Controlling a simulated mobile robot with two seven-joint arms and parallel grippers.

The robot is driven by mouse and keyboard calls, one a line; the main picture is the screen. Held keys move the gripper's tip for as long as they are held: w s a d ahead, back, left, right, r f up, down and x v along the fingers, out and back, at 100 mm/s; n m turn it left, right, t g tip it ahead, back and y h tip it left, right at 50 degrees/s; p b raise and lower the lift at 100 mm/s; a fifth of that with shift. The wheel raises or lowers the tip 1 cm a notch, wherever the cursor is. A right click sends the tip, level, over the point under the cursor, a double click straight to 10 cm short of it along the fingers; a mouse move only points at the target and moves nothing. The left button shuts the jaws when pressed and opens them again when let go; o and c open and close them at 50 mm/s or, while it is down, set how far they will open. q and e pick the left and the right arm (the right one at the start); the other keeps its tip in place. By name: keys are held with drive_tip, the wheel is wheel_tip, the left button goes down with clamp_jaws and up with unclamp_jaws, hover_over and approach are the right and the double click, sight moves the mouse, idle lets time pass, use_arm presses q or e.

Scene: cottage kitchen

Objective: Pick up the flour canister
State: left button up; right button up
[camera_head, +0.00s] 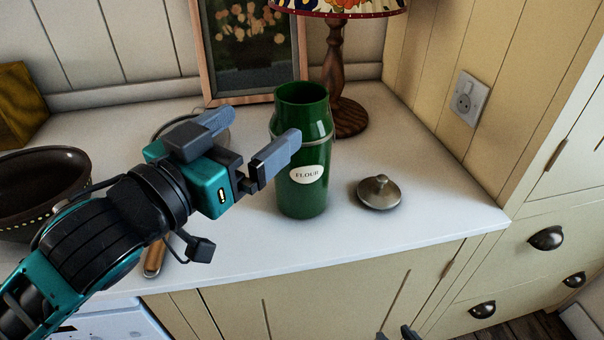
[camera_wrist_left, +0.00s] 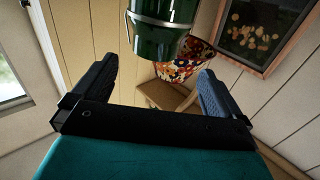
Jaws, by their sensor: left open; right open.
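The flour canister (camera_head: 312,120) is a green cylinder with a cream "FLOUR" label. It stands upright and uncovered near the counter's front edge. In the left wrist view the canister (camera_wrist_left: 158,35) shows upside down at the top, beyond the fingers. My left gripper (camera_head: 258,134) is open and empty at the canister's left. One fingertip overlaps the canister's left side in the head view; I cannot tell whether they touch. The left gripper's two fingers (camera_wrist_left: 158,70) are wide apart in the wrist view. Only the tips of my right gripper (camera_head: 398,334) show at the bottom edge.
A metal lid (camera_head: 379,193) with a knob lies right of the canister. A lamp (camera_head: 338,70) and a framed picture (camera_head: 250,50) stand behind. A dark bowl (camera_head: 40,185) is at the left. The counter (camera_head: 440,205) is clear at the right.

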sight(282, 109)
use_arm(q)
drive_tip(key=p+x, duration=0.1)
drive_tip(key=x, duration=0.3)
drive_tip(key=shift+w+d, duration=0.15)
drive_tip(key=shift+d+x, duration=0.25)
drive_tip(key=shift+x, duration=2.8)
drive_tip(key=shift+s, duration=0.2)
clamp_jaws()
drive_tip(key=shift+r, duration=0.1)
